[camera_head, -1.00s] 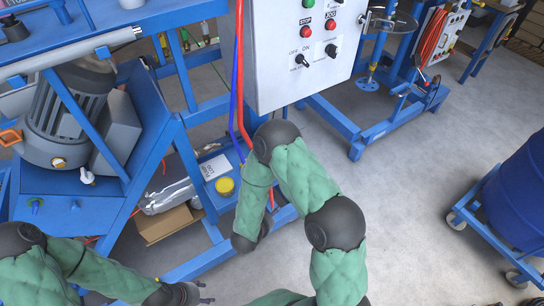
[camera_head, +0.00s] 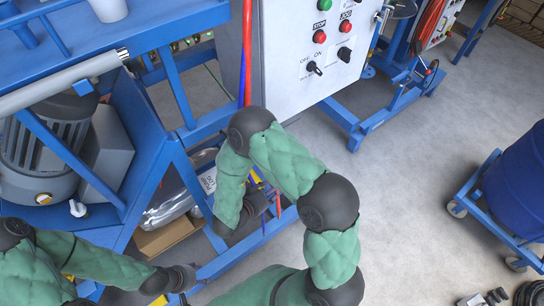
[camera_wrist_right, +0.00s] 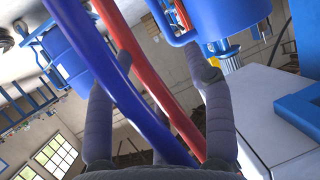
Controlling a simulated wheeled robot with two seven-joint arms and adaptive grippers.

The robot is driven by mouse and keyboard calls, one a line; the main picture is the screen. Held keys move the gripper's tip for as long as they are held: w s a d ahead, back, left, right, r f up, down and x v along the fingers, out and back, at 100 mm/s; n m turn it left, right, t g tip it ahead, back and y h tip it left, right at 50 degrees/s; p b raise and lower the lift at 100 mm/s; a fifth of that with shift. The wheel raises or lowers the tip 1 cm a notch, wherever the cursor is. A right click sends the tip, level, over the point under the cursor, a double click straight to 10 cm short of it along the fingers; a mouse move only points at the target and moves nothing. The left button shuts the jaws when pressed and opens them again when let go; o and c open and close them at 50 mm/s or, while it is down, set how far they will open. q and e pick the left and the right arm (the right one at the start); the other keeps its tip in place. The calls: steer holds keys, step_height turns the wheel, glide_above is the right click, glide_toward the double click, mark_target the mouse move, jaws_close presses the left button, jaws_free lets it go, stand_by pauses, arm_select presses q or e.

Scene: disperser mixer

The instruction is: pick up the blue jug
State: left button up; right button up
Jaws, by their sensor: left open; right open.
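A blue rounded body with a handle-like loop (camera_wrist_right: 232,14) shows at the top right of the right wrist view, cut by the edge; it may be the blue jug, but I cannot be sure. I make out no blue jug in the head view. My right gripper (camera_wrist_right: 148,74) is open, one finger close to that blue loop in the picture; contact cannot be told. A red hose and a blue hose cross in front of its fingers. In the head view my right forearm hides its fingers. My left gripper (camera_head: 184,296) is open and low at the left of the head view.
A white control box (camera_head: 315,55) stands behind my right arm. A blue frame with a grey motor (camera_head: 45,150) is at left, with a white cup (camera_head: 108,9) on top. A cardboard box (camera_head: 165,236) lies below.

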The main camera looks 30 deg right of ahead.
steer(key=b+x, duration=0.4)
steer(key=x, duration=0.6)
steer(key=shift+w+d, duration=0.15)
steer(key=shift+d, duration=0.15)
steer(key=shift+c, duration=0.3)
jaws_close()
steer(key=shift+r, duration=0.1)
